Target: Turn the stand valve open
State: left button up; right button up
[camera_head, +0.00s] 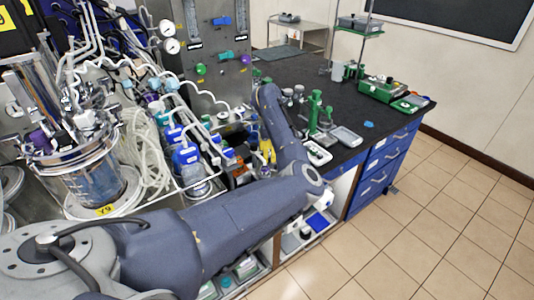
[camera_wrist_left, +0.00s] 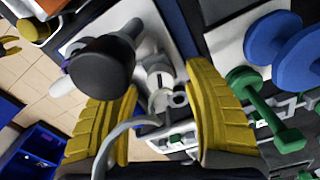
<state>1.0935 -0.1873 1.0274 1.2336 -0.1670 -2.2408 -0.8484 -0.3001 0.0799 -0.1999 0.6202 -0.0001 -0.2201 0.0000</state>
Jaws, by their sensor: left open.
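My left gripper (camera_head: 266,152) is low beside the bench's left end in the head view, partly hidden by my arm. In the left wrist view its two yellow fingers (camera_wrist_left: 163,82) are open and apart. A pale metal fitting (camera_wrist_left: 160,76) with a small ring shows between the fingertips. A dark round knob (camera_wrist_left: 101,64) on a pale stem is just left of it, close to the left finger. I cannot tell for certain which of these is the stand valve, or whether a finger touches it. My right gripper is not in view.
Blue-capped bottles (camera_head: 186,154) and tubing crowd the left side, beside a glass bioreactor vessel (camera_head: 85,175). A green stand (camera_head: 314,110) and a grey tray (camera_head: 345,136) are on the black bench (camera_head: 385,130). A green dumbbell-shaped part (camera_wrist_left: 262,112) is right of my fingers. The tiled floor at right is clear.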

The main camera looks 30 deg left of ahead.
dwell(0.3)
pick_arm(q)
grip_shut()
dwell(0.3)
jog(key=n, duration=0.4)
jog(key=shift+n, duration=0.4)
grip_release()
